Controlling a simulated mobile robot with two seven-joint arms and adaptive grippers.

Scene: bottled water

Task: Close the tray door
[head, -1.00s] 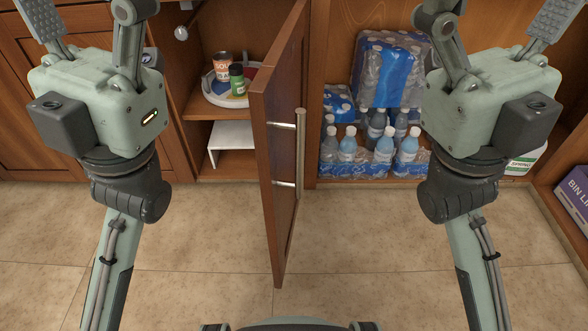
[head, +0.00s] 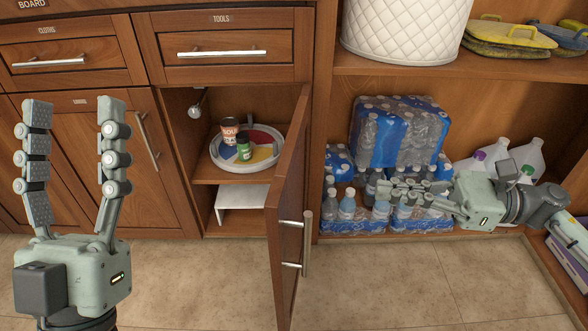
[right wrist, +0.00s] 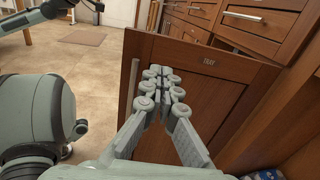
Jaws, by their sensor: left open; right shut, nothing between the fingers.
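The brown wooden tray door (head: 290,210) stands swung open in the head view, seen nearly edge-on, with its bar handle (head: 307,243) on the right-hand face. In the right wrist view the door (right wrist: 205,85) shows its front face, with a "TRAY" label. My right gripper (head: 384,190) is shut and empty, to the right of the door, fingers pointing left toward its front face. Its fingertips (right wrist: 160,73) overlap the door in the right wrist view; I cannot tell whether they touch. My left gripper (head: 73,108) is open and empty, fingers up, left of the open cabinet.
The open cabinet holds a round tray (head: 270,161) with a can (head: 229,130) and a green jar (head: 244,148), above a white stand (head: 240,194). Packs of bottled water (head: 395,130) and white jugs (head: 495,153) fill the shelf at right. The floor in front is clear.

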